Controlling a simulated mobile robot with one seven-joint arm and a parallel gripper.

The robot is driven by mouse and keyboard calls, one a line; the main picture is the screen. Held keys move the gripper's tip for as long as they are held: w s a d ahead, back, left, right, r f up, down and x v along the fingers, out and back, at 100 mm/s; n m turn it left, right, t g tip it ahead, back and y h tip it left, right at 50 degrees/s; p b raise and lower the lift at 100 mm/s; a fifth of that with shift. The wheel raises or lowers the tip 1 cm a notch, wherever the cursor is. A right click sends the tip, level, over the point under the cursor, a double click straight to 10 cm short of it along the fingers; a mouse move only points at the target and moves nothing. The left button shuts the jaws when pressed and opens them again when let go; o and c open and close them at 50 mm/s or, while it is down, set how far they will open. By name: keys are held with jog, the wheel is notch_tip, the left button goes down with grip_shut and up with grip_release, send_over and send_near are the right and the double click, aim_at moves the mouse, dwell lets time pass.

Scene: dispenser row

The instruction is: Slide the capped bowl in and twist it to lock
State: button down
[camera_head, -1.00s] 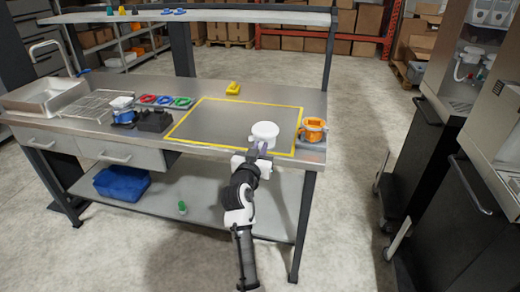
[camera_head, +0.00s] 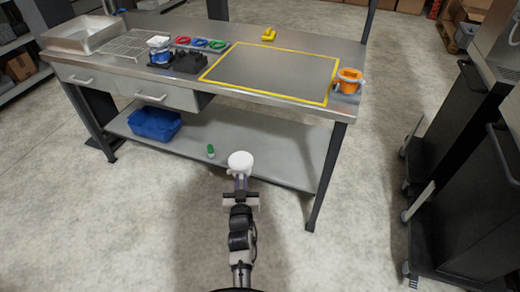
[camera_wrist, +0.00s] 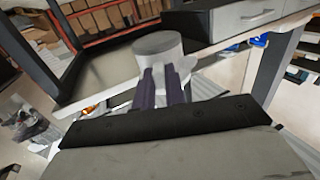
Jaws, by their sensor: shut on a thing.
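A white capped bowl (camera_head: 240,160) is held at the end of my arm, in front of the workbench and lower in the picture than its top. My gripper (camera_head: 241,178) is shut on it. In the wrist view the bowl (camera_wrist: 158,46) sits between and beyond the purple fingertips of my gripper (camera_wrist: 162,78), and a small white tab shows at its right side. The dispensers (camera_head: 500,60) stand at the right edge of the head view, mostly cut off. Their receiving parts cannot be made out.
The workbench (camera_head: 215,85) has a yellow-outlined area (camera_head: 280,70) that is bare inside. An orange container (camera_head: 348,80) stands at its right end. A blue bin (camera_head: 155,123) and a small green object (camera_head: 211,151) are on the lower shelf. Open floor (camera_head: 360,210) lies between bench and dispensers.

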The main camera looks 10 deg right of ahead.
jog(key=s+a+f+n+y, duration=0.2)
jog(key=s+a+f+y, duration=0.1)
jog(key=a+f, duration=0.4)
notch_tip(320, 180, down, 3)
jog(key=shift+s+a+f, duration=0.1)
jog(key=shift+s+a, duration=0.2)
jog(key=shift+s, duration=0.15)
notch_tip(320, 180, down, 4)
jog(key=b, duration=0.4)
jog(key=shift+w+d+f, duration=0.1)
jog(key=shift+w+f, duration=0.05)
